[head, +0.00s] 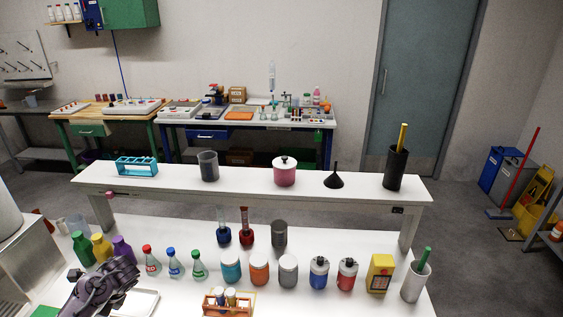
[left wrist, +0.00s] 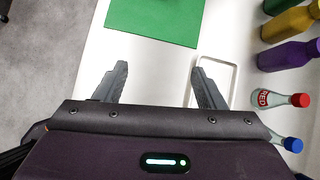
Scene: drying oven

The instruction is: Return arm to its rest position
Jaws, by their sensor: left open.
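My left arm comes in at the lower left of the head view, over the front of the white bench (head: 400,302); its fingertips are hard to make out there. In the left wrist view, my left gripper (left wrist: 158,75) is open, with two dark fingers spread wide and nothing between them. Below it are the white bench top, a green mat (left wrist: 152,18) and a white tray (left wrist: 228,66). The tray also shows beside my arm in the head view (head: 150,303). My right gripper is in neither view.
Green, yellow and purple bottles (head: 101,247) and flasks (head: 174,263) stand near my left arm. Several jars (head: 260,272) line the bench to the right. A wooden rack (head: 229,309) holds vials at the front. A raised shelf (head: 250,190) runs behind. A metal-sided box (head: 30,262) stands at left.

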